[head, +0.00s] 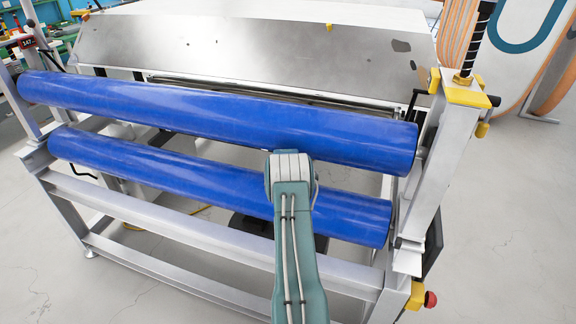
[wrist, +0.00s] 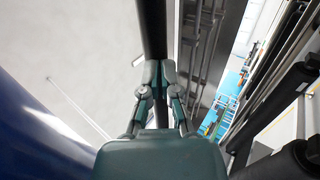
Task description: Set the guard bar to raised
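In the wrist view a dark bar (wrist: 153,28), apparently the guard bar, runs from the top edge down to my gripper (wrist: 157,73). The fingers close in on both sides of the bar and appear to be shut on it. In the head view my green arm reaches over the lower blue roller, and the gripper is hidden behind the upper blue roller (head: 220,115). I cannot make out the guard bar in the head view, so its height relative to the machine cannot be told.
The lower blue roller (head: 150,172) lies under my arm. A metal frame post (head: 445,160) with yellow brackets stands at the right, with a red button (head: 430,299) low on it. A sloped metal plate (head: 250,50) lies behind. Floor at the right is clear.

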